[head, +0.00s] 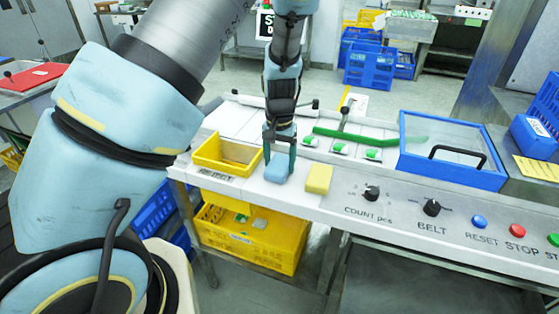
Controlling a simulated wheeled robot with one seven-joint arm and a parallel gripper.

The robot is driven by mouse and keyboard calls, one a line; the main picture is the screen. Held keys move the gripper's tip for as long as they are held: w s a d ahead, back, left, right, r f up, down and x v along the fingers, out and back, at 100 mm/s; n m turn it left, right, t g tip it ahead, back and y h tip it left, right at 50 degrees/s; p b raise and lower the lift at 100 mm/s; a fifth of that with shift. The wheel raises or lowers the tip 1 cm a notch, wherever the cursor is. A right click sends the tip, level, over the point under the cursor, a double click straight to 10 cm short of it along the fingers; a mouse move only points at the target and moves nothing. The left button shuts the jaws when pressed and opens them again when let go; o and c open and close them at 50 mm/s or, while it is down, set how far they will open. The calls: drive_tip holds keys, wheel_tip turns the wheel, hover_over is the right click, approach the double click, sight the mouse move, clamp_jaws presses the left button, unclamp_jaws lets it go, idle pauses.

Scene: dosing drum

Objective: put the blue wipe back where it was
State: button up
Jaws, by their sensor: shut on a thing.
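The blue wipe (276,171) is a small light-blue block near the front edge of the white machine top. My gripper (279,158) points down over it with its fingers on either side, shut on it. The wipe is between the yellow tray and a yellow block. I cannot tell whether its underside touches the surface.
An open yellow tray (227,156) is just left of the wipe, and a yellow block (319,179) just right. Behind are small green-and-white items (340,148). A blue-framed clear cover (452,150) and knobs (371,193) are to the right. A yellow crate (250,238) is below.

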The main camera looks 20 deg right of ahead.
sight(280, 163)
drive_tip(key=shift+f, duration=0.2)
drive_tip(key=o, duration=1.3)
drive_tip(key=shift+c, duration=0.2)
drive_tip(key=shift+r, duration=0.1)
wheel_tip(280, 163, up, 12)
drive_tip(key=b, duration=0.2)
drive_tip(key=s+a+r+n, duration=0.1)
drive_tip(key=s+a+n, duration=0.1)
drive_tip(key=a, duration=1.3)
drive_tip(key=s+a+n+t, duration=0.1)
drive_tip(key=a+n, duration=0.4)
drive_tip(key=a, duration=1)
drive_tip(key=shift+s+a+r+t, duration=0.2)
drive_tip(key=shift+s+r+t, duration=0.15)
drive_tip(key=shift+s, duration=0.3)
